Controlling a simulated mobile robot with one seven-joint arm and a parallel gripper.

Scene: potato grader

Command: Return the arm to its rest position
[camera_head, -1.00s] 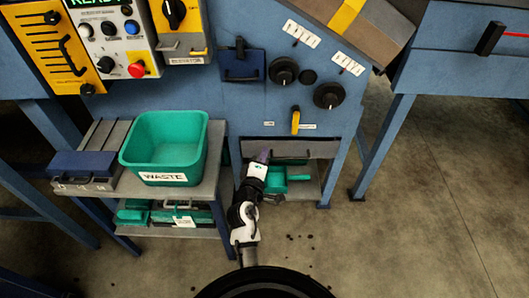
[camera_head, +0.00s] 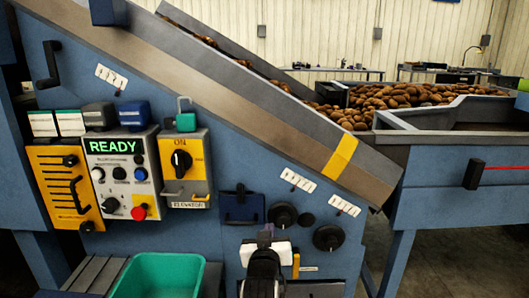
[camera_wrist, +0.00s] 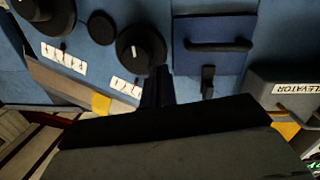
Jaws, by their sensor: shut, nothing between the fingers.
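My gripper (camera_head: 265,236) is in front of the blue machine panel in the head view, just below and left of the left black knob (camera_head: 283,215). Its dark fingers also show in the wrist view (camera_wrist: 158,88), closed together with nothing between them. In the wrist view, they point at the panel between a black knob (camera_wrist: 141,48) and a dark blue box with a handle (camera_wrist: 208,45). They appear apart from both. My forearm rises from the bottom edge of the head view.
A control box with a READY display (camera_head: 115,147) and a yellow ON switch box (camera_head: 184,165) are left of my gripper. A green bin (camera_head: 158,275) is low on the left. Potatoes (camera_head: 385,100) lie by the conveyor behind. Open floor (camera_head: 450,255) shows at right.

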